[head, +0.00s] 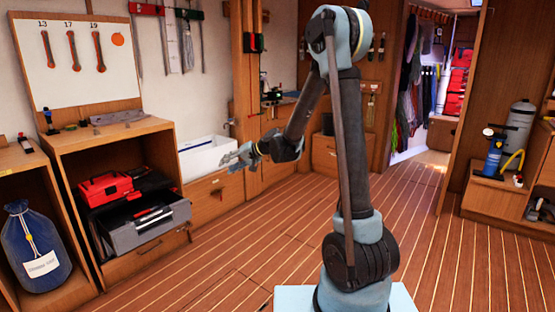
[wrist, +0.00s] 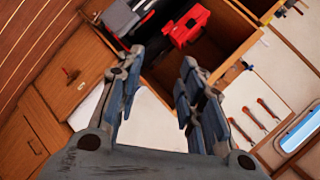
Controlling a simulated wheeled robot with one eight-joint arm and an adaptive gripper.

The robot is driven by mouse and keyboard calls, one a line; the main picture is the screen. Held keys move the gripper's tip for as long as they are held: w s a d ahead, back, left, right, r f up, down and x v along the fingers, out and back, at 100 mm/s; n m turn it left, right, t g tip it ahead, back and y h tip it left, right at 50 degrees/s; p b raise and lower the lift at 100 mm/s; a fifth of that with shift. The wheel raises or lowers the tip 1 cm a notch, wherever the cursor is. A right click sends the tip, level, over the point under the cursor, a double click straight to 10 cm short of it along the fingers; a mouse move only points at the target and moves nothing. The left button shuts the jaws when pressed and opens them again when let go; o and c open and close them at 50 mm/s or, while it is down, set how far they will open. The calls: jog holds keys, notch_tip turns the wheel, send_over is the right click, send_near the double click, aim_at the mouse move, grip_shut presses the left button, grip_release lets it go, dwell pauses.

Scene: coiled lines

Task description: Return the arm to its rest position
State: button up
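My arm (head: 345,150) rises from its base in the middle of the head view, bends at the top, and its forearm slopes down to the left. My gripper (head: 228,158) is at the end of it, in front of the white basin (head: 205,158) as seen from the head, at some height above the floor. In the wrist view my gripper (wrist: 160,82) has its two blue-grey fingers spread apart, with nothing between them. The gap to the surfaces behind cannot be judged exactly.
A wooden cabinet with an open grey toolbox drawer (head: 158,228) and a red toolbox (head: 104,187) stands at the left. A blue bag (head: 35,245) sits in the left shelf. The plank floor (head: 225,265) is clear. A blue cylinder (head: 493,158) stands right.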

jog(key=s+d+r+h, duration=0.1)
jog(key=s+d+h, duration=0.2)
jog(key=s+d, duration=0.65)
jog(key=s+d+r+h, duration=0.2)
jog(key=s+d, duration=0.5)
jog(key=d, duration=0.5)
jog(key=s+d+f+h, duration=0.3)
jog(key=s+d+f, duration=0.1)
jog(key=s+d, duration=0.5)
jog(key=s+d+f+g+h, duration=0.1)
jog(key=s+d+f+h, duration=0.2)
jog(key=s+d, duration=0.6)
jog(key=s+f, duration=0.1)
jog(key=s, duration=0.2)
jog(key=shift+m, duration=0.4)
